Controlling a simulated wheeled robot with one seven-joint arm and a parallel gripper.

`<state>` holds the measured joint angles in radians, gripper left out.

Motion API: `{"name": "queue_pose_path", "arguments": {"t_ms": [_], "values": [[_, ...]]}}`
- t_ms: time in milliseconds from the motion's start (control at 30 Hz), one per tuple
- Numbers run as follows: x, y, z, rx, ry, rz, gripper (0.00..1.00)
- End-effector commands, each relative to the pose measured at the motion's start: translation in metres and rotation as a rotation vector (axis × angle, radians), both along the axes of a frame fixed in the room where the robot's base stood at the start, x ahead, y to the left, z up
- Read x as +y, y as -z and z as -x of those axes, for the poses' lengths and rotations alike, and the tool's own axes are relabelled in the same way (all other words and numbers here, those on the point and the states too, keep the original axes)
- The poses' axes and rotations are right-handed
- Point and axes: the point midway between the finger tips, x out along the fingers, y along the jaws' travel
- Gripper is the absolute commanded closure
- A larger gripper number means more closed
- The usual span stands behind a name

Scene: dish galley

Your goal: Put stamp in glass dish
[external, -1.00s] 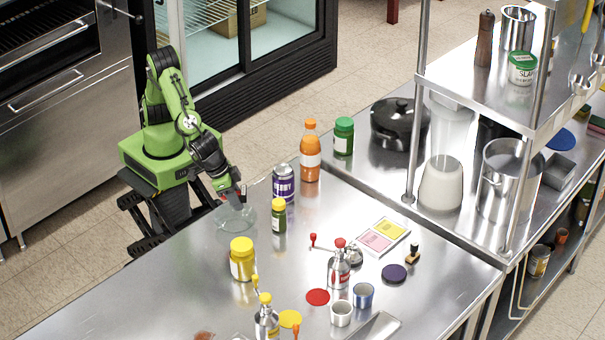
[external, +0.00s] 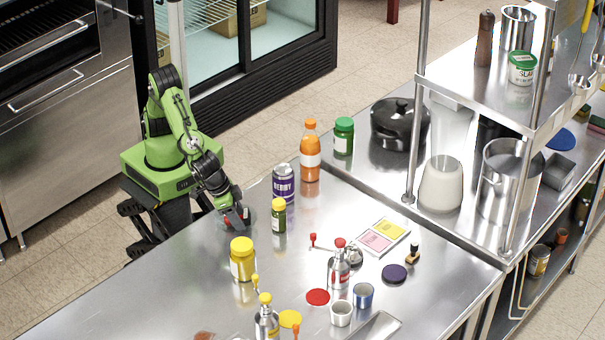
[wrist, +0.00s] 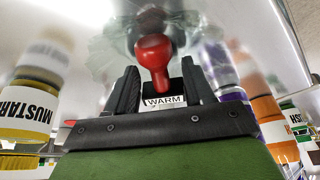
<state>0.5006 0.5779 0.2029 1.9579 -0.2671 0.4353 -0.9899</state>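The stamp (wrist: 155,60) has a red knobbed handle and a block with a white label reading WARM. In the wrist view it sits between the two dark fingers of my gripper (wrist: 160,92), which close against the sides of its block. In the external view my gripper (external: 236,218) is low at the table's left edge, with red showing at its tip. The clear glass dish (external: 250,211) is there too, mostly hidden behind my gripper. In the wrist view its glass (wrist: 108,45) shows around the stamp. I cannot tell whether the stamp touches the dish floor.
A mustard jar (external: 242,260), a small green jar (external: 279,217) and a purple can (external: 284,186) stand close by. An orange bottle (external: 310,153) is farther back. A wooden-handled stamp (external: 413,254) stands at right near a dark pad (external: 394,273). The table's left front is clear.

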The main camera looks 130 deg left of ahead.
Motion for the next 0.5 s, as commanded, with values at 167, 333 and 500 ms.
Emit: {"name": "queue_pose_path", "arguments": {"t_ms": [167,333,500], "values": [[0.0002,0.0,-0.0001,0.0,0.0,0.0,0.43],[0.0003,0.0001,0.0,0.0,0.0,0.0,0.43],[0.0003,-0.0016,-0.0001,0.001,0.0,-0.001,0.43]]}}
